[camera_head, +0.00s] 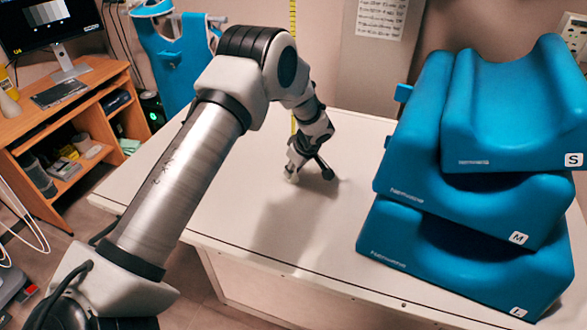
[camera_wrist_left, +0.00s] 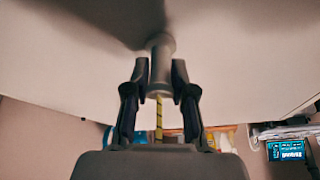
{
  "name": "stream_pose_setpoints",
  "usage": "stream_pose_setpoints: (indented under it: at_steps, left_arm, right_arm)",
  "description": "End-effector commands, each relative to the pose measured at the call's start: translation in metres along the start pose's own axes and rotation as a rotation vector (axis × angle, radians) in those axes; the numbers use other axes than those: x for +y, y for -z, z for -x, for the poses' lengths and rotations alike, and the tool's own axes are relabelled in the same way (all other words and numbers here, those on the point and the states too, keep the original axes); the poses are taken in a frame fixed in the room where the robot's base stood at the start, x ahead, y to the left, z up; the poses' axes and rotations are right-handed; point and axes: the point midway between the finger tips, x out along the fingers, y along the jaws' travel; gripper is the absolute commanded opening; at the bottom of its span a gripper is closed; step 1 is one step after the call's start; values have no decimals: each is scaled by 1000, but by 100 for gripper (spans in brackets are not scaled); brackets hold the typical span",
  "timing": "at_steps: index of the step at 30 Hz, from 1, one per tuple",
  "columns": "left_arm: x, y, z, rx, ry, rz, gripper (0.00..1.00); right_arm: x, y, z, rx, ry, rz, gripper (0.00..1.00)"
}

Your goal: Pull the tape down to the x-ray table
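The tape is a thin yellow strip with dark marks (camera_head: 293,18), hanging from the top of the head view and passing behind my left arm. In the left wrist view the yellow strip (camera_wrist_left: 159,118) runs between my fingers to a pale grey cylindrical end piece (camera_wrist_left: 161,62). My left gripper (camera_head: 308,172) is low over the white x-ray table (camera_head: 215,205), its fingers closed on both sides of this end piece. The end piece is at or just above the table top; contact is unclear. My right gripper is not in view.
Blue cushions marked S (camera_head: 515,110), M (camera_head: 440,200) and L (camera_head: 440,262) are stacked on the table's right side. A wooden desk (camera_head: 100,80) with a monitor (camera_head: 45,22) stands at the left. A blue apron (camera_head: 175,60) hangs behind. The table's middle is clear.

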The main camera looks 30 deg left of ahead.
Motion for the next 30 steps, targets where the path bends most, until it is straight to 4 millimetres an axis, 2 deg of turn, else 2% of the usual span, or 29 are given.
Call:
stream_pose_setpoints:
  at_steps: [1, 2, 10, 14, 17, 24, 27, 30]
  left_arm:
    - [-1, -1, -1, -1, 3, 0, 39]
    - [-1, 0, -1, -1, 3, 0, 46]
    - [0, 0, 0, 0, 1, 0, 46]
    - [0, 0, 9, 0, 0, -1, 46]
    - [1, 1, 28, 1, -1, -1, 46]
    - [1, 0, 90, 1, -1, 0, 46]
    - [0, 0, 107, 0, 1, -1, 46]
    - [0, 0, 117, -1, 2, 0, 46]
  right_arm:
    - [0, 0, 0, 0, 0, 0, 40]
    - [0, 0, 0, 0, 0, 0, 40]
    - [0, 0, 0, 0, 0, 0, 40]
    - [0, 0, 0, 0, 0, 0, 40]
    - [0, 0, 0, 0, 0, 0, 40]
    - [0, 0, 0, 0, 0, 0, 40]
    - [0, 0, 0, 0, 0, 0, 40]
    - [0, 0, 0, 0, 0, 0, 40]
